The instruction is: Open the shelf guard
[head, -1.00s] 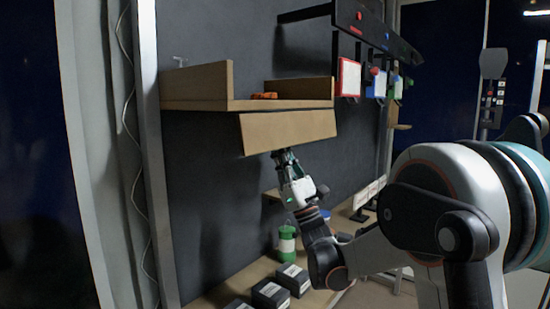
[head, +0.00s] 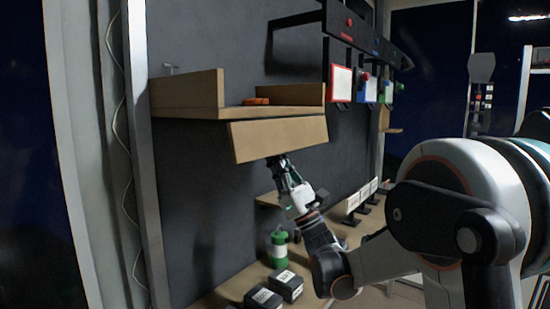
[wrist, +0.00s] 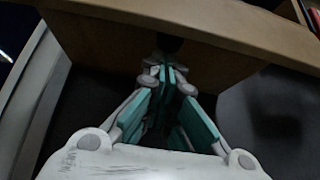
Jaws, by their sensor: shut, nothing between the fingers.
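The shelf guard (head: 278,138) is a tan wooden board along the front of the wall shelf (head: 190,112). It hangs down, tilted, below the shelf's front edge. An orange object (head: 256,101) lies on the shelf. My gripper (head: 277,160) is below the guard, with its fingertips close to the guard's lower edge. I cannot tell if they touch. In the wrist view, the teal fingers (wrist: 168,75) are together and empty, pointing at the brown guard panel (wrist: 222,62). The fingertips are partly lost in dark shadow there.
Below are a green and white canister (head: 279,248) and dark labelled boxes (head: 287,285) on a lower surface. Colored panels (head: 341,83) hang under a dark rail to the right. A metal post (head: 138,150) stands left of the shelf.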

